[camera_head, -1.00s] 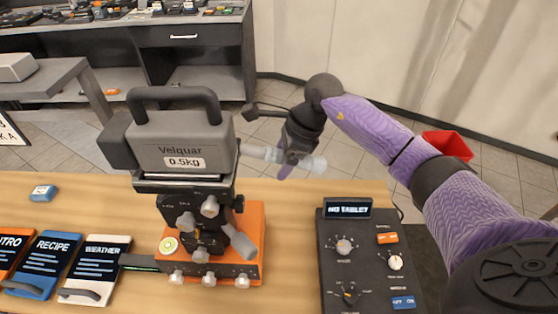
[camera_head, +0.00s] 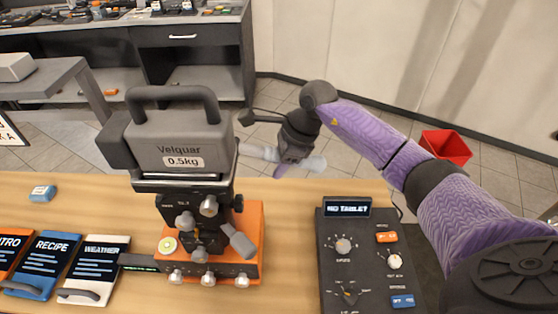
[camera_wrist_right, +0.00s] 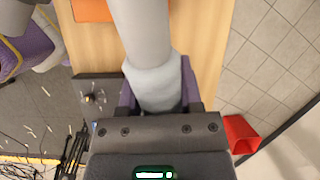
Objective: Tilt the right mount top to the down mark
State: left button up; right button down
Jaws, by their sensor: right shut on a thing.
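The mount (camera_head: 183,203) is a dark tripod-style head with several pale knobs on an orange base (camera_head: 253,225). A grey block labelled "Velquar 0.5kg" (camera_head: 185,140) with a top handle sits on it and looks nearly level. A pale bar (camera_head: 252,151) sticks out from the mount top to the right. My right gripper (camera_head: 287,165) is shut around this bar near its outer end. The right wrist view shows the bar's light grip (camera_wrist_right: 155,85) between the two fingers. A down mark cannot be made out. My left gripper is not in view.
A black control panel (camera_head: 335,285) with knobs and a "NO TABLET" display stands to the right on the wooden table. Recipe and weather cards (camera_head: 95,260) lie to the left. A red bin (camera_head: 447,146) stands on the floor beyond the table.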

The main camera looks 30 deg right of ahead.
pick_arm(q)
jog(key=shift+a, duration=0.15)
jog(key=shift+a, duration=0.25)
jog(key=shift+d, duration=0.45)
